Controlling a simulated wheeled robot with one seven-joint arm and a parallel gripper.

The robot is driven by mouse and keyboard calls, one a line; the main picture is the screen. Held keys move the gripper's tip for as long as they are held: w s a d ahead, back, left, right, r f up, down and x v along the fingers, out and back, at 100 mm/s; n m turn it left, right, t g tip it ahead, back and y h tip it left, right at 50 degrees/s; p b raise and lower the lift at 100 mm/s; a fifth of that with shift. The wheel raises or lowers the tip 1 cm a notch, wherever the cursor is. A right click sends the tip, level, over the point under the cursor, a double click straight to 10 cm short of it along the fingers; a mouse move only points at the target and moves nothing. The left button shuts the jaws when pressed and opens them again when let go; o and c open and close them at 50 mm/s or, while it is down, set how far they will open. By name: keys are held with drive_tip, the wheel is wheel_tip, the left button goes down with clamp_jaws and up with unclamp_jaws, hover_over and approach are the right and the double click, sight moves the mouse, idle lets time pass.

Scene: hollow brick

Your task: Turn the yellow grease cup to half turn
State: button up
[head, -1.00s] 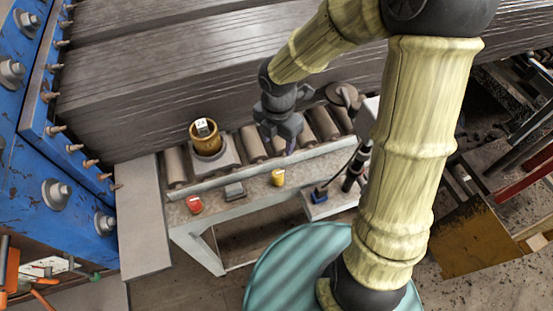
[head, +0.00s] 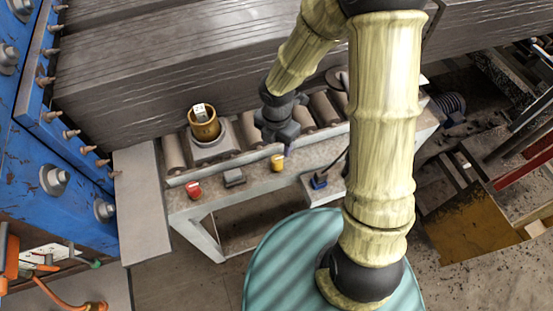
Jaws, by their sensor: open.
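The small yellow grease cup (head: 277,162) stands upright near the front edge of a grey metal bench, with a pale mark on its top. My gripper (head: 286,146) points down just behind it and slightly to its right in the head view. The gripper is open and holds nothing that I can see. Its fingers look apart from the cup, though the exact gap is hard to tell. The turn position of the cup is too small to read.
A red cup (head: 193,189) and a small grey block (head: 234,177) sit left along the bench edge (head: 215,200). A larger brass-coloured cup (head: 205,131) with a white tag stands behind them. Rollers (head: 324,109) line the bench back.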

sight(277, 159)
wheel_tip(277, 159, down, 8)
drive_tip(key=shift+f, duration=0.6)
drive_tip(key=shift+s+r, duration=0.1)
drive_tip(key=shift+s, duration=0.05)
drive_tip(key=shift+c, duration=0.2)
drive_tip(key=c, duration=0.9)
